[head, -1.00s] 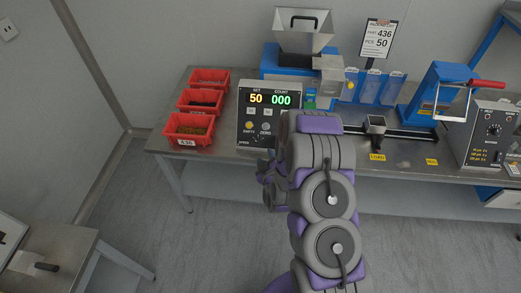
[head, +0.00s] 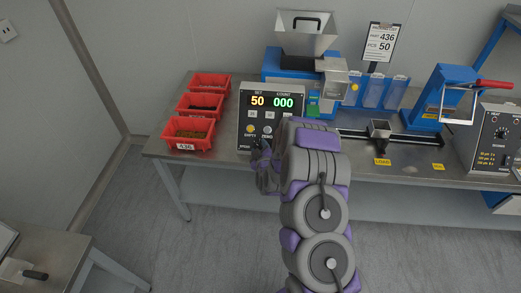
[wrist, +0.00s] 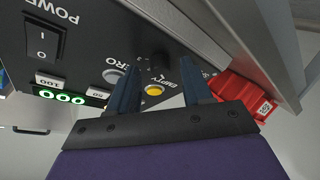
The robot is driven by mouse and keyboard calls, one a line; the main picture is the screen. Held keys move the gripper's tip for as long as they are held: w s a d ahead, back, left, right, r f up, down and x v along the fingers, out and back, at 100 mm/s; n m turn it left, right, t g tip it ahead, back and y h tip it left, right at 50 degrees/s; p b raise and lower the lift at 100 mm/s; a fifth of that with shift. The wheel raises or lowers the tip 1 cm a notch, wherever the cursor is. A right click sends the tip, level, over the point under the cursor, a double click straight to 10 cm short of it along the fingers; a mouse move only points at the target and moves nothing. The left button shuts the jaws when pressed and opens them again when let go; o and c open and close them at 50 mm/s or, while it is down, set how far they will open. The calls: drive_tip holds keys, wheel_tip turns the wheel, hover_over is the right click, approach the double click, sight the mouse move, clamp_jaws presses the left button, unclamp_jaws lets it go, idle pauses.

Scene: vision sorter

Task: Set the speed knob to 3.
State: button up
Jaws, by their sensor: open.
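The control panel (head: 273,112) of the counter stands on the bench, with its display reading SET 50 and COUNT 000. The dark speed knob (wrist: 160,60) sits low on the panel face. In the wrist view it lies between the tips of my open gripper (wrist: 159,67); I cannot tell whether they touch it. Its number scale is too small and dark to read. In the head view my gripper (head: 264,158) is at the panel's lower edge and largely covers the knob.
The yellow EMPTY button (wrist: 154,90) and pale ZERO button (wrist: 113,76) are close to the fingers. The power switch (wrist: 43,38) is at the upper left of the wrist view. Red bins (head: 188,134) stand left of the panel; a small load cup (head: 380,129) is to its right.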

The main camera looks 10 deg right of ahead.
drive_tip(key=shift+a, duration=0.45)
drive_tip(key=shift+d, duration=0.6)
drive_tip(key=c, duration=0.5)
drive_tip(key=shift+a, duration=0.2)
clamp_jaws()
drive_tip(key=shift+a, duration=0.1)
